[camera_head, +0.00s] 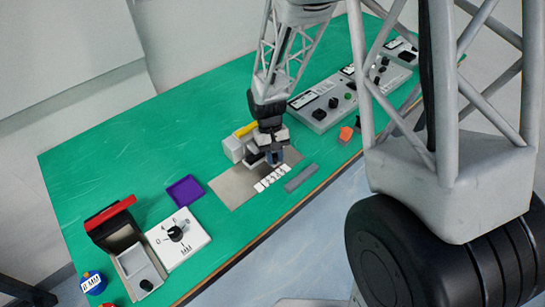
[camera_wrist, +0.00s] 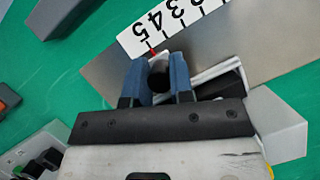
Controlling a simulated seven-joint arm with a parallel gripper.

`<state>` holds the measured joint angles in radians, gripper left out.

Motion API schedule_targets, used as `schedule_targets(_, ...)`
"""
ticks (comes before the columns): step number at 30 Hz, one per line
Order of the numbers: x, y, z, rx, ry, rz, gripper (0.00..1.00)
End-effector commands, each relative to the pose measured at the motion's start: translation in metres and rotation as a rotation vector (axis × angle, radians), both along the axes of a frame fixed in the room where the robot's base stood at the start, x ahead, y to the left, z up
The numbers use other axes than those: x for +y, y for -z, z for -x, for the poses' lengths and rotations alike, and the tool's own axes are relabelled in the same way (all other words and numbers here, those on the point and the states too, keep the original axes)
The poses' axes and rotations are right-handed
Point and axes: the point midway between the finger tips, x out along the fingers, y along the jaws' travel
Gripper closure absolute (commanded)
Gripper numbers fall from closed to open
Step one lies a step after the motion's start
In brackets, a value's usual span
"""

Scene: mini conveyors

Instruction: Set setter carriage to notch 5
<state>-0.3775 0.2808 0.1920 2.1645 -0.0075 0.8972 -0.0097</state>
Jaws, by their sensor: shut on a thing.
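The setter is a grey metal plate (camera_head: 232,188) with a white number strip (camera_head: 272,178) along it. In the wrist view the strip (camera_wrist: 170,22) shows the figures 3, 4 and 5. My gripper (camera_head: 274,157) is over the plate, and its blue fingers (camera_wrist: 158,80) are shut on the round black knob (camera_wrist: 160,72) of the setter carriage. A small red pointer (camera_wrist: 152,52) shows just past the fingertips at the strip's edge, close to the 5 mark. Most of the carriage is hidden behind the fingers.
A grey bar (camera_head: 301,178) lies in front of the strip. A light grey block with a yellow top (camera_head: 245,131) stands behind my gripper. A white dial panel (camera_head: 180,238), a purple tray (camera_head: 186,190) and a red-lidded box (camera_head: 108,215) are to the left. Control boxes (camera_head: 322,108) stand to the right.

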Motion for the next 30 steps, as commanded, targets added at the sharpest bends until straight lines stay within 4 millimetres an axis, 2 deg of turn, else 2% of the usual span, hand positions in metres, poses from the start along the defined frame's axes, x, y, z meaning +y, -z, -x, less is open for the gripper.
schedule_targets(1,0.000,-0.001,0.000,-0.002,0.000,-0.001,0.75)
schedule_targets(6,0.000,0.000,0.000,-0.001,0.000,0.000,0.53)
schedule_targets(19,0.001,-0.006,-0.002,-0.002,0.000,-0.001,0.53)
schedule_targets(30,0.007,-0.043,-0.017,-0.003,0.000,-0.001,0.53)
